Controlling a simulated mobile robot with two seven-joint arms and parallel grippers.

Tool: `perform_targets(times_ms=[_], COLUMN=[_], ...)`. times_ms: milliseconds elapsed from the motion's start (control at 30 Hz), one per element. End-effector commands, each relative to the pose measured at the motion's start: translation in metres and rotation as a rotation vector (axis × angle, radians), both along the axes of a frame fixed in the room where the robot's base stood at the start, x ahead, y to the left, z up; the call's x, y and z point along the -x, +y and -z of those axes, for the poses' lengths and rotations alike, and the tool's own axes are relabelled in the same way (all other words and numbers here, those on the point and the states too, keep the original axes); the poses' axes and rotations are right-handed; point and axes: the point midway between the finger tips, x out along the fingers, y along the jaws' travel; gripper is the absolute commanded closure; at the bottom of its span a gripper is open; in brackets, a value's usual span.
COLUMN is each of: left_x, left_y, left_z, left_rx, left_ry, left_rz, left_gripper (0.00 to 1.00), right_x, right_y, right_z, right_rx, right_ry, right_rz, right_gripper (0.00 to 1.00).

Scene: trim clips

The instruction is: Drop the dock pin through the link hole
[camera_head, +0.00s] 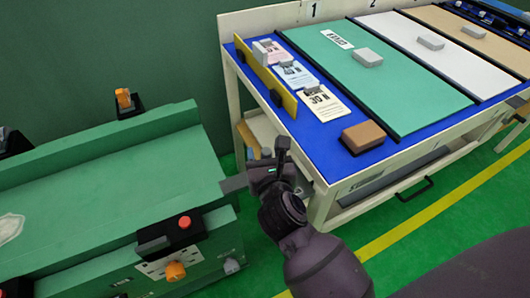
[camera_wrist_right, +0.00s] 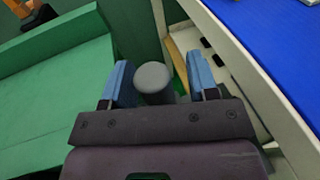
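My right gripper (camera_head: 272,168) is over the gap between the green bench and the white-framed cart. In the right wrist view, its two blue-padded fingers (camera_wrist_right: 160,85) stand apart on either side of a grey round-topped pin (camera_wrist_right: 153,80). A gap shows between the pin and the right-hand finger; the pin is close to the left-hand one, and I cannot tell if they touch. A grey link bar (camera_head: 235,183) sticks out from the green bench toward the cart, ending behind the gripper. The link hole and the pin's lower end are hidden. My left gripper is not in view.
The green bench (camera_head: 120,175) at left carries a red button (camera_head: 184,222) and an orange knob (camera_head: 175,271). The cart's blue top (camera_head: 300,115) at right holds cards, a brown block (camera_head: 363,137) and several panels. Green floor (camera_head: 400,255) with a yellow line lies in front.

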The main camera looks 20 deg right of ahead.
Motion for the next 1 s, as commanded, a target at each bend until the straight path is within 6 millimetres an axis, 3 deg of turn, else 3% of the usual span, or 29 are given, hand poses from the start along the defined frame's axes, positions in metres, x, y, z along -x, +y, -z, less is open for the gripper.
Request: perform_targets(times_ms=[533, 1000], left_x=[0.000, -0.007], left_y=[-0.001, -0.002], left_z=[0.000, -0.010], left_rx=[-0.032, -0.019], left_ry=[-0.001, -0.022], left_rz=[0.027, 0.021], left_gripper=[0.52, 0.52], right_x=[0.000, 0.073], right_y=[0.000, 0.016], right_z=[0.002, -0.012], right_rx=[0.000, -0.001], right_ry=[0.003, 0.001], right_rz=[0.000, 0.000], right_gripper=[0.46, 0.46])
